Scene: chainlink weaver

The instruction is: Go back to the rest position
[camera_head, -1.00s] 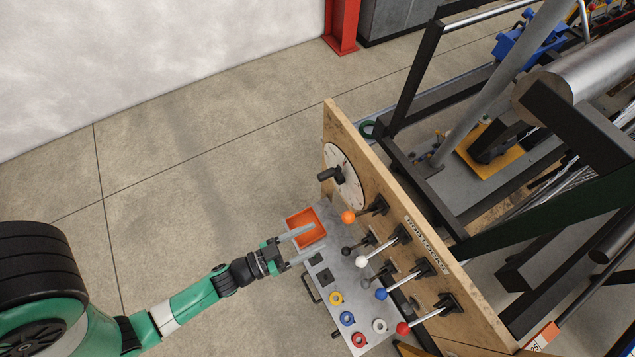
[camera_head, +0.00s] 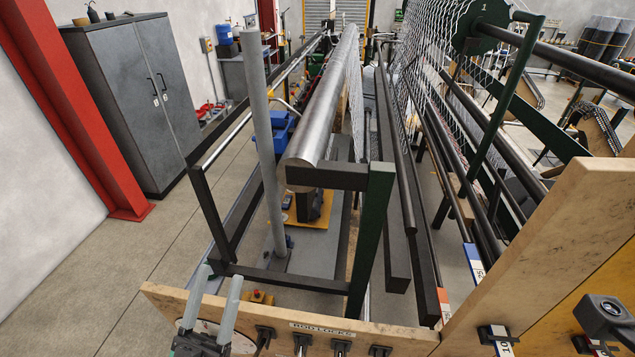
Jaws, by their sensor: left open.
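My left gripper (camera_head: 219,278) shows at the bottom left of the head view. Its two grey fingers point up and stand apart, with nothing between them. It is in front of the wooden panel (camera_head: 390,335) labelled "ROD LOCKS" and overlaps the panel's left part. Part of the white dial (camera_head: 207,327) shows behind the fingers. The black lever mounts (camera_head: 302,340) on the panel are cut off by the lower edge. My right gripper is not in view.
Behind the panel stands the weaving machine with a dark frame (camera_head: 379,225), a big metal roller (camera_head: 325,95) and chain-link mesh (camera_head: 432,90). A red column (camera_head: 70,110) and a grey cabinet (camera_head: 135,100) stand at the left. The floor (camera_head: 120,270) at the left is clear.

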